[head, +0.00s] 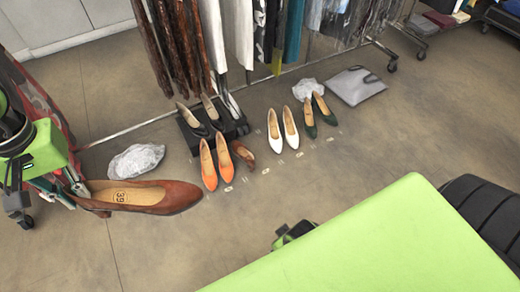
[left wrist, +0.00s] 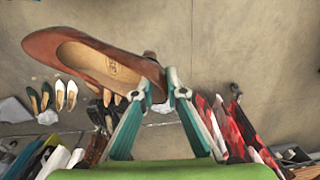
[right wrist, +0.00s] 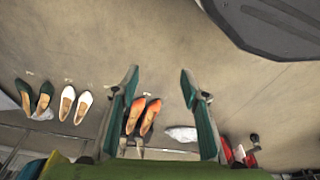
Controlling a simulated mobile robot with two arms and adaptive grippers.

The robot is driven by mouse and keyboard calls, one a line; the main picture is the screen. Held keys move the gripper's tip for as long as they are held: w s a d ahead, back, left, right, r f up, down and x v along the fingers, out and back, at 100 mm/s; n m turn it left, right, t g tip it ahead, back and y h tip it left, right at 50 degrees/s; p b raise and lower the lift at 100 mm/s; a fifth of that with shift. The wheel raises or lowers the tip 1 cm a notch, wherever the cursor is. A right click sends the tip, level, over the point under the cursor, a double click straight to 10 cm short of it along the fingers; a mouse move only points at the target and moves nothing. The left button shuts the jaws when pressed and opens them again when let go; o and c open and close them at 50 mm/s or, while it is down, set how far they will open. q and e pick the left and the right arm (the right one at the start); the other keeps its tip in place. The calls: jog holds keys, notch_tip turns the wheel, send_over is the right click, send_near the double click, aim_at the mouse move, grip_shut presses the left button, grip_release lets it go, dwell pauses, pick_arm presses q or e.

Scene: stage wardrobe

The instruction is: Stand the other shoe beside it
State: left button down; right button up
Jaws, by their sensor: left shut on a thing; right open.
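A brown high-heeled shoe (head: 150,198) with a tan insole marked 39 is held above the floor at the left of the head view. My left gripper (head: 72,184) is shut on its heel end; the left wrist view shows the shoe (left wrist: 75,50) reaching left from the fingertips (left wrist: 157,88). Its matching brown shoe (head: 243,154) stands on the floor just right of the orange pair (head: 215,162). My right gripper (right wrist: 160,75) is open and empty in the right wrist view, with the orange pair (right wrist: 142,116) seen between its fingers.
A white pair (head: 282,127) and a green pair (head: 317,113) stand to the right, with pale floor marks near the toes. A dark box (head: 238,126) bears another pair. Crumpled white wrapping (head: 136,160) and a grey bag (head: 355,86) lie on the floor. Clothes racks line the back.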

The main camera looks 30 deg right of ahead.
jog(key=shift+w, duration=0.1)
dwell(0.7)
pick_arm(q)
jog(key=r+p, duration=0.2)
jog(key=s+r+p, duration=0.1)
jog(key=r+p, duration=0.1)
jog(key=p, duration=0.1)
jog(key=shift+s+r, duration=0.15)
jog(key=s+r+p, duration=0.6)
jog(key=r+p, duration=0.4)
jog(key=p, duration=0.3)
jog(key=shift+s+r, duration=0.3)
jog(key=shift+s, duration=0.1)
pick_arm(e)
jog(key=s+d+f, duration=0.1)
jog(key=s+f, duration=0.2)
jog(key=s, duration=0.7)
jog(key=s+d+f+g, duration=0.1)
jog(key=s+d+f, duration=0.1)
jog(key=s, duration=0.8)
jog(key=shift+d+f+g, duration=0.15)
jog(key=shift+f+g, duration=0.15)
jog(key=shift+f, duration=0.45)
pick_arm(q)
jog(key=shift+w+r, duration=0.1)
